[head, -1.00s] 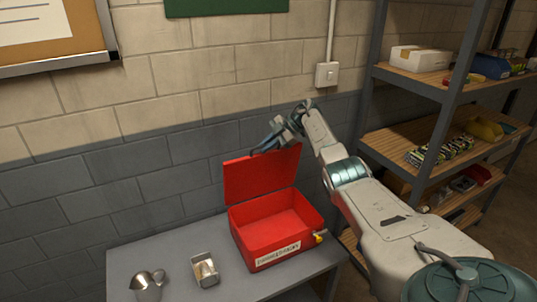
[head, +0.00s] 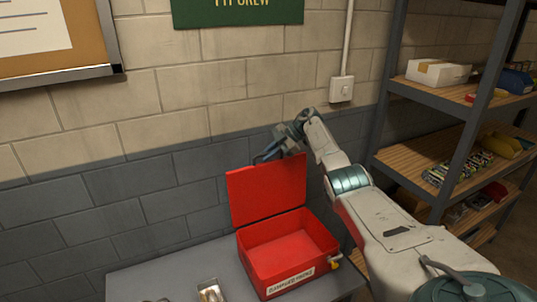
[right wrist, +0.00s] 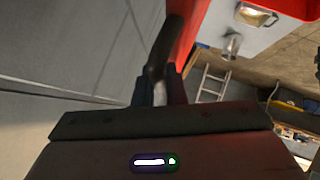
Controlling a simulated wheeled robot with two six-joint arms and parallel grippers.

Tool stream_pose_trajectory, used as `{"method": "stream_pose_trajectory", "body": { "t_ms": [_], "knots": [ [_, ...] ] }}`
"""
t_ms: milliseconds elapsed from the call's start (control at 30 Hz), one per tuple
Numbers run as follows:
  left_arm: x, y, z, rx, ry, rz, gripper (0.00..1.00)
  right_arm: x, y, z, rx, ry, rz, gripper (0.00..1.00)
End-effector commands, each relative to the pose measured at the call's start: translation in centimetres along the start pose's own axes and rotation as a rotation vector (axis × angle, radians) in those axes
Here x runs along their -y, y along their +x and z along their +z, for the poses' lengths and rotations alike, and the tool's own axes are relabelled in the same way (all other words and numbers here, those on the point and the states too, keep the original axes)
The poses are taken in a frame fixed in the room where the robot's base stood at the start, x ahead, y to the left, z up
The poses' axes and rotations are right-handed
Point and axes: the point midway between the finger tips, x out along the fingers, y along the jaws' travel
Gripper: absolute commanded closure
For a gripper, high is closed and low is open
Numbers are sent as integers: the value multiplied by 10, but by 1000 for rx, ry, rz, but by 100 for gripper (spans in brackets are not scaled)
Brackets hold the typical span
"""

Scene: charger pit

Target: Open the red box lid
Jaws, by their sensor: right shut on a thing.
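The red box (head: 290,267) stands on the grey table with its inside showing and looking empty. Its red lid (head: 268,192) stands up, roughly upright, at the back of the box near the wall. My right gripper (head: 268,156) is at the lid's top edge and is shut on it. In the right wrist view the gripper fingers (right wrist: 160,85) reach to the red lid (right wrist: 187,40); the exact grip is partly dark and hidden. My left gripper is not in view.
The grey table (head: 185,272) holds a small metal tray (head: 210,291) left of the box. A block wall stands close behind the lid. A shelf unit (head: 415,160) with goods stands to the right. The air left of the lid is clear.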

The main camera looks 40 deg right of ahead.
Motion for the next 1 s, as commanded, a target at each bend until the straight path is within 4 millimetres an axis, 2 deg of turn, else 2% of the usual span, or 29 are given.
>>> {"method": "stream_pose_trajectory", "body": {
  "t_ms": [67, 100, 200, 500, 633, 1000],
  "knots": [
    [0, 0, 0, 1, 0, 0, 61, 1, 2, 0, -1, 1, -4, 100],
    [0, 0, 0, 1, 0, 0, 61, 1, 2, 0, -1, 1, -4, 87],
    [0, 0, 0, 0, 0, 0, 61, 1, 2, 0, -1, 1, -4, 68],
    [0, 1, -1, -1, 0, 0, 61, 2, 2, 2, 0, 3, -5, 67],
    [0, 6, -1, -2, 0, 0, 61, 2, -8, 3, 2, 2, -3, 67],
    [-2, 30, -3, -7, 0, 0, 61, 2, -81, 0, 1, -3, 5, 67]
  ]
}}
